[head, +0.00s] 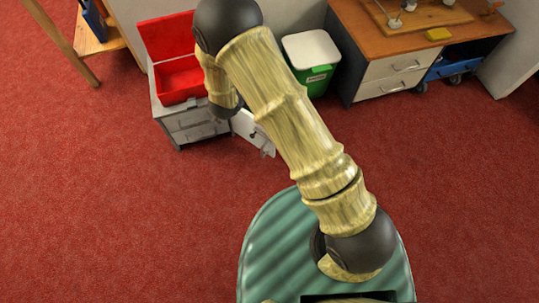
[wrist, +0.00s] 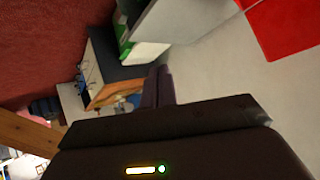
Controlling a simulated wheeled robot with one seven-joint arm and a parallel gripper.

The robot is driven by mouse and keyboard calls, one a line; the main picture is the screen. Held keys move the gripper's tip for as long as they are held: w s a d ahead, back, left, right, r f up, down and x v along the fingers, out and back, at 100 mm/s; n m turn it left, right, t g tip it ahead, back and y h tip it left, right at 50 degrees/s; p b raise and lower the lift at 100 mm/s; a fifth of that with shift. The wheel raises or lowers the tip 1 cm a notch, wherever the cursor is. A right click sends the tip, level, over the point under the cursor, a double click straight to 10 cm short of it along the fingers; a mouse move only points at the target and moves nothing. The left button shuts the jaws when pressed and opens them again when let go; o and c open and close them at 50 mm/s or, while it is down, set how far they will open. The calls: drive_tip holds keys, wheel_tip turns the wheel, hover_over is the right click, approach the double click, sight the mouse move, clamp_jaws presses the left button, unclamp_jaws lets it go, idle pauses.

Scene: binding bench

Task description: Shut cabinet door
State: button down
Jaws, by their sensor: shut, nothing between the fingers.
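A low grey cabinet (head: 185,122) stands on the carpet at upper left in the head view. A white door panel (head: 245,124) with a dark handle stands out at its right side, so the door looks open. My arm partly covers the cabinet and the door. My gripper's fingers (wrist: 158,86) show in the wrist view, shut and empty. In the head view the fingers are hidden behind my arm.
An open red box (head: 180,82) sits on the cabinet; it also shows in the wrist view (wrist: 285,25). A green and white bin (head: 318,82) stands to the right. A wooden-topped desk (head: 350,38) with drawers is beyond it. Red carpet (head: 90,190) is clear in front.

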drive_tip(key=s+f+t+h+b, duration=0.1)
drive_tip(key=s+f+b, duration=0.4)
drive_tip(key=f, duration=0.6)
drive_tip(key=s+f+m+t+h+b, duration=0.1)
drive_tip(key=s+f+h+b, duration=0.3)
drive_tip(key=f+b, duration=0.4)
drive_tip(key=s+f+t+h+b, duration=0.2)
drive_tip(key=s+f+b, duration=0.4)
drive_tip(key=f, duration=0.9)
drive_tip(key=shift+a+m+t+h, duration=0.3)
drive_tip(key=shift+a+m+h, duration=0.1)
drive_tip(key=shift+h, duration=0.3)
drive_tip(key=shift+f, duration=0.15)
drive_tip(key=b+x, duration=0.7)
drive_tip(key=x, duration=0.7)
